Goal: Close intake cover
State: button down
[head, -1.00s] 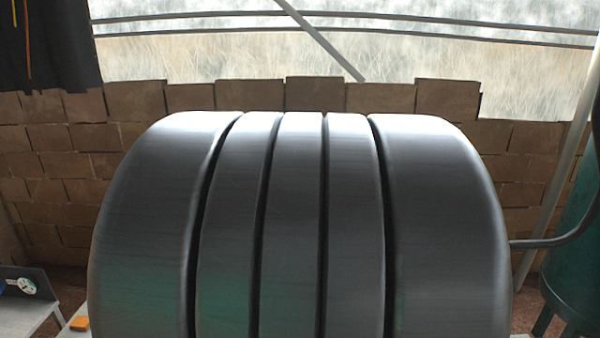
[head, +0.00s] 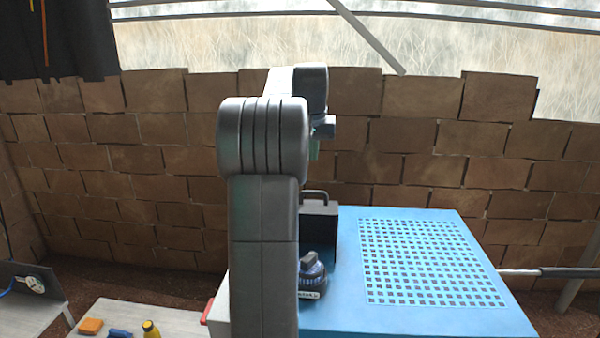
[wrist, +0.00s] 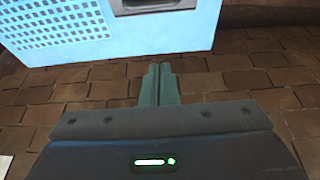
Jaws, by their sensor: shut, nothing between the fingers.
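A blue machine housing (head: 345,320) with a square-holed grille stands in front of my arm. A black upright piece with a handle (head: 320,235) stands at its back left, partly behind my arm; I cannot tell for sure whether it is the intake cover. My gripper (head: 315,147) is above and beyond this piece, apart from it, and partly hidden by my arm. In the wrist view the green fingers (wrist: 158,75) are together and empty. The blue housing (wrist: 200,38) fills the top there, with a grey recessed part (wrist: 155,4) at the edge.
A dark ribbed knob (head: 312,272) sits on the housing's left part. A low table (head: 150,320) at lower left holds an orange block (head: 91,326) and a yellow bottle (head: 151,330). A brick wall (head: 400,95) stands behind. A grey pipe (head: 550,272) leaves the housing's right side.

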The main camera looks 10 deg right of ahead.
jog(key=p, duration=0.2)
send_over(313, 202)
jog(key=w+d, duration=0.1)
jog(key=w, duration=0.3)
notch_tip(313, 202, down, 9)
jog(key=s, duration=0.3)
jog(key=shift+a+r, duration=0.1)
jog(key=shift+a, duration=0.3)
jog(key=shift+s+a, duration=0.1)
jog(key=shift+s, duration=0.15)
jog(key=shift+s, duration=0.25)
